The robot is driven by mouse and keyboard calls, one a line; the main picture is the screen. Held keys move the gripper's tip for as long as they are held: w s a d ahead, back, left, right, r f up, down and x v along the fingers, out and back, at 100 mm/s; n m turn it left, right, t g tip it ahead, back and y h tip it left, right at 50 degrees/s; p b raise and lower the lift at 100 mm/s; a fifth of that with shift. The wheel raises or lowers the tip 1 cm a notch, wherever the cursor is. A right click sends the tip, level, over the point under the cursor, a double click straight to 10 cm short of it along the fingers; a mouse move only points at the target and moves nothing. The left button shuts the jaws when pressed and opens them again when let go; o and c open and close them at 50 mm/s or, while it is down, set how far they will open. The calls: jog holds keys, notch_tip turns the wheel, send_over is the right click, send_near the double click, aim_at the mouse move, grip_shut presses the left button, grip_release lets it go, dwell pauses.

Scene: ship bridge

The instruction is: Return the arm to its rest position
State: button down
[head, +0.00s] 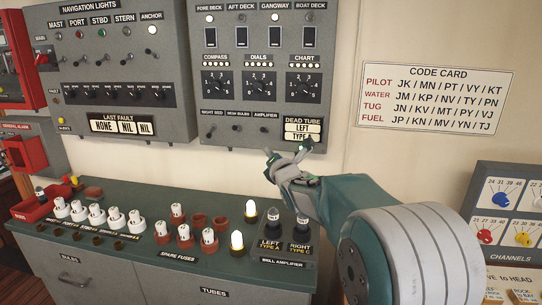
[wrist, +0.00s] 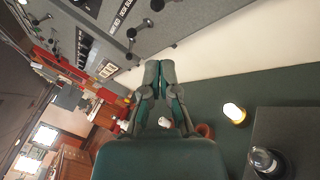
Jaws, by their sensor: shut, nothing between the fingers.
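My gripper (head: 288,160) is at the end of my raised arm, in front of the lower right of the right wall panel. It is close to the dead tube display (head: 302,130) in the picture; whether it touches the panel I cannot tell. In the wrist view my gripper (wrist: 160,68) has its two fingers together and empty. The arm reaches in from the lower right of the head view.
A green-topped cabinet (head: 120,246) holds white spare fuses, red sockets and lit bulbs (head: 237,240). The navigation lights panel (head: 115,70) and a code card (head: 437,98) are on the wall. A channels box (head: 508,210) stands at right. The wall below the code card is bare.

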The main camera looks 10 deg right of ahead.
jog(key=shift+s+d+f, duration=0.1)
jog(key=shift+s, duration=0.55)
jog(key=s+f+m+g+h, duration=0.1)
jog(key=s+f+m+g, duration=0.2)
jog(key=s+m, duration=0.6)
jog(key=s+f+m+g, duration=0.4)
jog(key=s+m, duration=0.6)
jog(key=s, duration=0.9)
jog(key=s+f+m+g+h, duration=0.1)
jog(key=s+f+m+g, duration=0.3)
jog(key=s+m, duration=0.5)
jog(key=s+g, duration=0.2)
jog(key=s, duration=0.3)
jog(key=shift+s+f+m+h, duration=0.2)
jog(key=shift+m+h, duration=0.1)
jog(key=shift+d, duration=0.1)
